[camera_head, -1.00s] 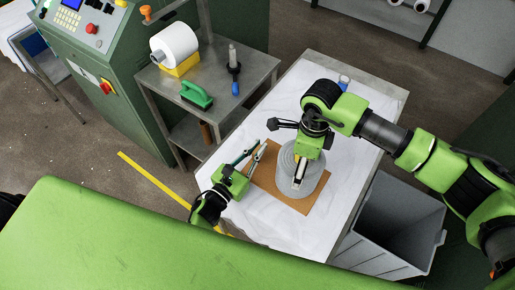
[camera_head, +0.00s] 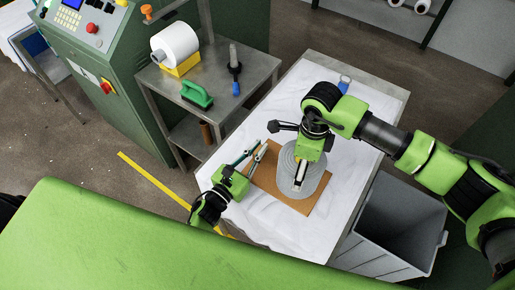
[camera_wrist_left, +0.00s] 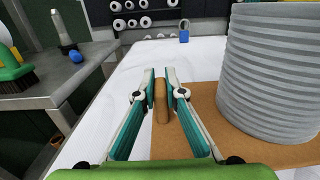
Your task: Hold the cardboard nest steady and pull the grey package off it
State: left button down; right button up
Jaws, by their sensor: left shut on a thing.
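The cardboard nest (camera_head: 268,184) is a flat brown sheet lying on the white-covered table. It also shows in the left wrist view (camera_wrist_left: 205,104). The grey package (camera_head: 317,186) is a round, ribbed stack standing over the sheet; in the left wrist view (camera_wrist_left: 270,75) it is upright at the right. My left gripper (camera_head: 256,151) is at the sheet's left edge, its teal fingers (camera_wrist_left: 160,88) closed around a rounded brown cardboard piece. My right gripper (camera_head: 299,186) reaches down over the package's top from above; its fingertips are too small to judge.
A grey bin (camera_head: 390,255) stands right of the table. White cloth (camera_head: 265,228) around the sheet is clear.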

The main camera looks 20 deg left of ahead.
pick_arm(q)
jog(key=c, duration=2.6)
grip_release()
jog(key=shift+s+f, duration=0.25)
jog(key=shift+f, duration=0.35)
jog(key=shift+c, duration=0.2)
pick_arm(e)
jog(key=shift+s+f, duration=0.15)
jog(key=shift+f, duration=0.05)
pick_arm(q)
grip_shut()
pick_arm(e)
jog(key=shift+r, duration=0.1)
pick_arm(q)
jog(key=shift+w, duration=0.1)
pick_arm(e)
jog(key=shift+r, duration=0.15)
pick_arm(q)
jog(key=shift+r, duration=0.15)
pick_arm(e)
jog(key=shift+r, duration=0.65)
pick_arm(q)
jog(key=shift+w+r, duration=0.1)
jog(key=shift+w, duration=0.05)
pick_arm(e)
jog(key=shift+w+r, duration=0.2)
jog(key=shift+r, duration=1.05)
jog(key=shift+r, duration=1)
jog(key=shift+r, duration=3.4)
